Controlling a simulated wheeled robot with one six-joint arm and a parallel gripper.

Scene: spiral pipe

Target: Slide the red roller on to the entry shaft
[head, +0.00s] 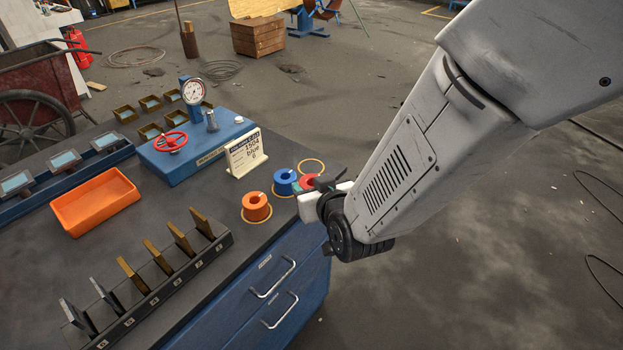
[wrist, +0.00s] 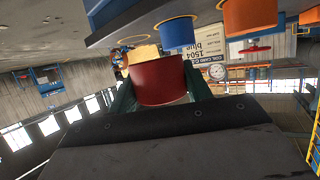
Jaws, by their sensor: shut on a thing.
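My gripper (head: 312,188) is shut on the red roller (head: 309,180) at the bench's right edge, beside the blue roller. The arm partly hides it in the head view. In the wrist view, which is upside down, the red roller (wrist: 160,82) sits between the green fingertips and appears clear of the bench top. A short upright metal shaft (head: 211,121) stands on the blue machine (head: 195,150); I cannot tell for sure that it is the entry shaft.
The blue roller (head: 285,182) and orange roller (head: 256,207) stand close by on the bench. A white card stand (head: 244,153) reads "1504 blue 6". The machine carries a gauge (head: 193,91) and red handwheel (head: 171,142). An orange tray (head: 95,200) and slotted rack (head: 150,300) lie left.

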